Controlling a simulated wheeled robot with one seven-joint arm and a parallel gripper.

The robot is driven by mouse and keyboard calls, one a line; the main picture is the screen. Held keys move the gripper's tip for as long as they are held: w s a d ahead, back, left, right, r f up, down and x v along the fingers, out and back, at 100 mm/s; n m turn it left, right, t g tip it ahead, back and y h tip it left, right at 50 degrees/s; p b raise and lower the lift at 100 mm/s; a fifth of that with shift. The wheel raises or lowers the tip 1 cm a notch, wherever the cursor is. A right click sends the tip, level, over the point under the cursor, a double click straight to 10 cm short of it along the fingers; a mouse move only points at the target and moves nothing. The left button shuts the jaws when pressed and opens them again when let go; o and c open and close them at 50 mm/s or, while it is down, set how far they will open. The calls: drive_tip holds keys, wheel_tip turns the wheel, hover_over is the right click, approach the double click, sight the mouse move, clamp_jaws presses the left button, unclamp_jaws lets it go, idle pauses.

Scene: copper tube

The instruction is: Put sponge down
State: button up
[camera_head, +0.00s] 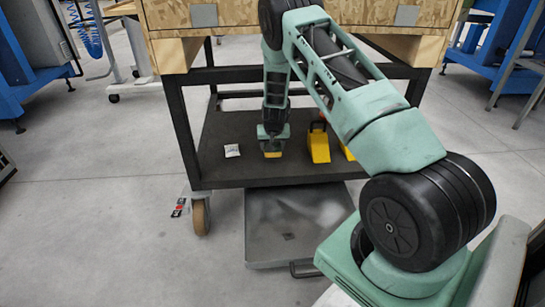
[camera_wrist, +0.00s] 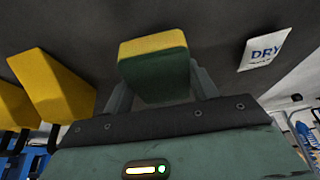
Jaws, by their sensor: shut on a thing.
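My gripper (camera_head: 272,143) reaches down over the dark lower shelf (camera_head: 240,172) of a workbench. It is shut on a sponge (camera_wrist: 153,69) with a yellow layer and a dark green layer. The sponge is held between the two fingers in the wrist view. In the head view only a yellow strip of the sponge (camera_head: 272,154) shows below my gripper. It is at or just above the shelf; I cannot tell whether it touches.
Yellow wedges (camera_head: 318,148) stand on the shelf right of my gripper; they also show at left in the wrist view (camera_wrist: 50,85). A small white packet marked DRY (camera_head: 232,150) lies left of it. A grey tray (camera_head: 290,225) is on the floor below. The bench top (camera_head: 225,15) overhangs the shelf.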

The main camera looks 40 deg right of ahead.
drive_tip(key=shift+f+b, duration=0.7)
drive_tip(key=shift+f, duration=1.1)
drive_tip(key=shift+f, duration=0.2)
drive_tip(key=o, duration=0.9)
